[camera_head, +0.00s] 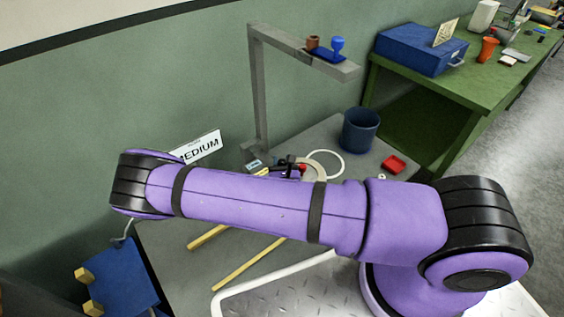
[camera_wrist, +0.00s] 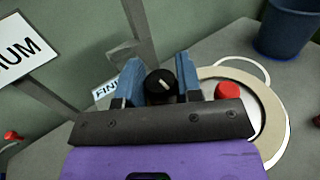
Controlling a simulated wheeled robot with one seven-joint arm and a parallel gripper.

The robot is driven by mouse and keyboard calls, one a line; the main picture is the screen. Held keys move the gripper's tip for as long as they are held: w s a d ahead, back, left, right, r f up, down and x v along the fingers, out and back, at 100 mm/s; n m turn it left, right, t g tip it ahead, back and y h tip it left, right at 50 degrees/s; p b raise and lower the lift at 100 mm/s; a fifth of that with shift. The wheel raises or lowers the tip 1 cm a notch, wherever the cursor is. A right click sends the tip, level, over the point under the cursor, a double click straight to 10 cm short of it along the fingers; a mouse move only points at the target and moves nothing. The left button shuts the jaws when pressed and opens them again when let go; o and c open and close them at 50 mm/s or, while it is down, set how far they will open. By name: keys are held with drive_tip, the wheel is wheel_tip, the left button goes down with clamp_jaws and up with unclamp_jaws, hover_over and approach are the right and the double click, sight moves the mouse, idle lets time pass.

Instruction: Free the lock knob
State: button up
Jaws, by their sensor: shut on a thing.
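The black lock knob (camera_wrist: 160,84) with a white pointer line sits between the two blue fingers of my gripper (camera_wrist: 158,76) in the wrist view. The fingers are closed on it from left and right. The pointer line is tilted off upright. In the head view my purple arm crosses the grey table and hides most of the gripper and knob.
A blue bin (camera_head: 360,130), a white ring (camera_head: 326,163) and a red block (camera_head: 394,164) are on the grey table (camera_head: 322,132). A grey post with an overhead arm (camera_head: 258,95) stands behind. A MEDIUM sign (camera_head: 202,146) is at left. Yellow sticks (camera_head: 247,265) lie in front.

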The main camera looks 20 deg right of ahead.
drive_tip(key=shift+n+y, duration=0.3)
drive_tip(key=shift+y, duration=0.1)
drive_tip(key=n+y, duration=0.2)
drive_tip(key=y, duration=0.1)
drive_tip(key=n+y, duration=0.2)
drive_tip(key=y, duration=0.2)
drive_tip(key=shift+d+n+y, duration=0.1)
drive_tip(key=shift+n+y, duration=0.2)
drive_tip(key=shift+n, duration=0.1)
drive_tip(key=n+g+y, duration=0.2)
drive_tip(key=n+y, duration=0.2)
drive_tip(key=y, duration=0.2)
drive_tip(key=shift+n+g+y, duration=0.5)
drive_tip(key=o, duration=0.9)
drive_tip(key=shift+o, duration=0.2)
